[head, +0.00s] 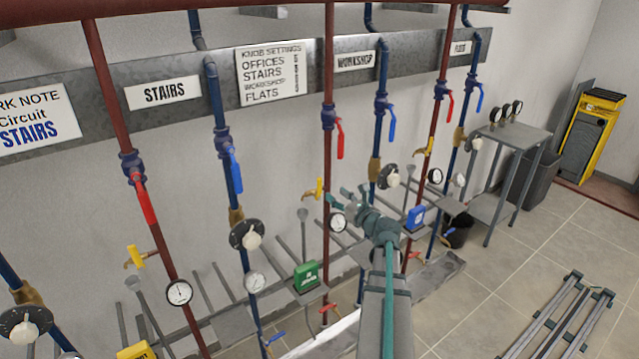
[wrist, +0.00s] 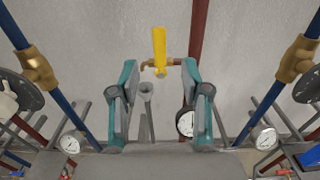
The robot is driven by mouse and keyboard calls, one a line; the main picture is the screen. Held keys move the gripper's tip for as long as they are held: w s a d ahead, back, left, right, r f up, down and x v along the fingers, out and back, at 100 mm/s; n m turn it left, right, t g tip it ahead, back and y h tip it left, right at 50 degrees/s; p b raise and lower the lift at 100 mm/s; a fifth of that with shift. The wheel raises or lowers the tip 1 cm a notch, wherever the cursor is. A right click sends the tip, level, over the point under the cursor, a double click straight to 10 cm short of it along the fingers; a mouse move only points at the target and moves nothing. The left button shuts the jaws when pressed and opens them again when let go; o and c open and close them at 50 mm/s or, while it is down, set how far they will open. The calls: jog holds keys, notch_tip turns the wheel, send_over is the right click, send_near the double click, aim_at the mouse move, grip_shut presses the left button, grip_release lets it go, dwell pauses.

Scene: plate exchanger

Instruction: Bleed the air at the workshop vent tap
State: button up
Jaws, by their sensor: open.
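The workshop vent tap (head: 319,187) is a small brass tap with a yellow lever, on the red pipe (head: 328,90) left of the WORKSHOP sign (head: 355,62). In the wrist view, its yellow lever (wrist: 159,48) stands upright, beyond my fingertips and roughly centred between them. My gripper (head: 347,198) is open and empty, with teal and grey fingers (wrist: 160,78). In the head view it is just right of the tap and seems apart from it. My gripper and arm hide part of the piping behind.
A pressure gauge (wrist: 185,123) sits near the right finger. Blue pipes (wrist: 285,95) with brass fittings stand on both sides. A black dial knob (head: 388,177) is on the workshop blue pipe. A green box (head: 305,277) is on a shelf below. Floor at right holds a metal frame (head: 560,320).

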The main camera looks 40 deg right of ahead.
aim_at(321, 183)
jog(key=w+p, duration=0.1)
jog(key=w, duration=0.2)
jog(key=w+p, duration=0.1)
jog(key=w, duration=0.6)
jog(key=shift+w+d+p, duration=0.3)
jog(key=shift+p, duration=0.1)
grip_shut()
